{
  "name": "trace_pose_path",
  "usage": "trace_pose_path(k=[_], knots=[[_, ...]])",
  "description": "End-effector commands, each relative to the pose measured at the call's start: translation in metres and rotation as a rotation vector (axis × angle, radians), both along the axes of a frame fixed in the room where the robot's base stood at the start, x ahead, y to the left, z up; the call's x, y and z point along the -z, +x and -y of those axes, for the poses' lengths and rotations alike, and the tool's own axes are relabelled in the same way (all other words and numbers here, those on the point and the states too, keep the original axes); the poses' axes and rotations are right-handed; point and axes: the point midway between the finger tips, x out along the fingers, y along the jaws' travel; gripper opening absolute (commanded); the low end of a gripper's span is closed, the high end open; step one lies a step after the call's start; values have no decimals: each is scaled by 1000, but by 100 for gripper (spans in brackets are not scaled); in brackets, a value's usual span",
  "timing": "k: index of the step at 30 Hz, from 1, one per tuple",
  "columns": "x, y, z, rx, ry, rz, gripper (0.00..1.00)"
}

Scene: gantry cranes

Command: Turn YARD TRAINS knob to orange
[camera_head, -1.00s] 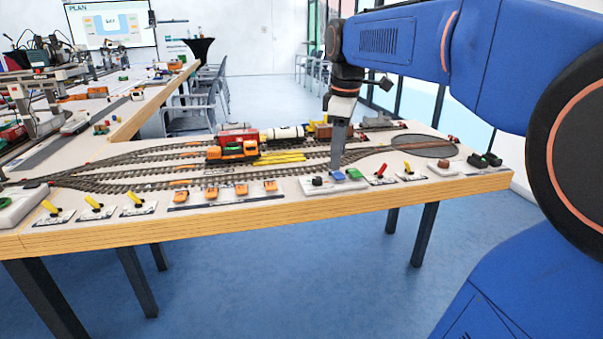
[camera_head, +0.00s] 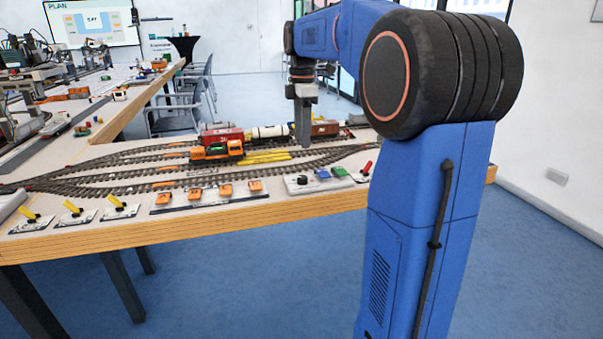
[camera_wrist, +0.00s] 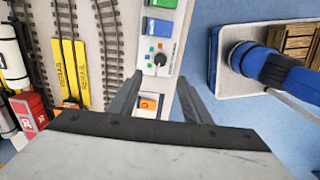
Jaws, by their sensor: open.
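The small dark knob (camera_wrist: 160,59) sits on a white panel (camera_wrist: 165,47) in the wrist view, with small green, orange and blue marks around it. Which mark it points to is too small to tell. The same knob shows in the head view (camera_head: 302,180) at the left end of its panel (camera_head: 290,186), near the table's front edge. My gripper (camera_wrist: 159,77) is open and empty, its fingers spread to either side just short of the knob in the picture. In the head view my gripper (camera_head: 304,146) points down above and behind the panel, apart from it.
A blue button (camera_wrist: 159,27) and a green button (camera_wrist: 165,3) share the panel. A red lever (camera_head: 367,168) stands right of the panel.

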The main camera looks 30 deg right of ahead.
Motion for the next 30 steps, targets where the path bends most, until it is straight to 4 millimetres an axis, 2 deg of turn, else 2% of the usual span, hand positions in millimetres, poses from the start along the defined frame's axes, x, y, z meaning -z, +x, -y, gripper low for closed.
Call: trace_pose_path(k=[12,18,24,30], knots=[[75,-1,0,1,1,-2,44],[105,0,0,1,1,-2,44],[122,0,0,1,0,0,44],[127,0,0,1,0,0,44]])
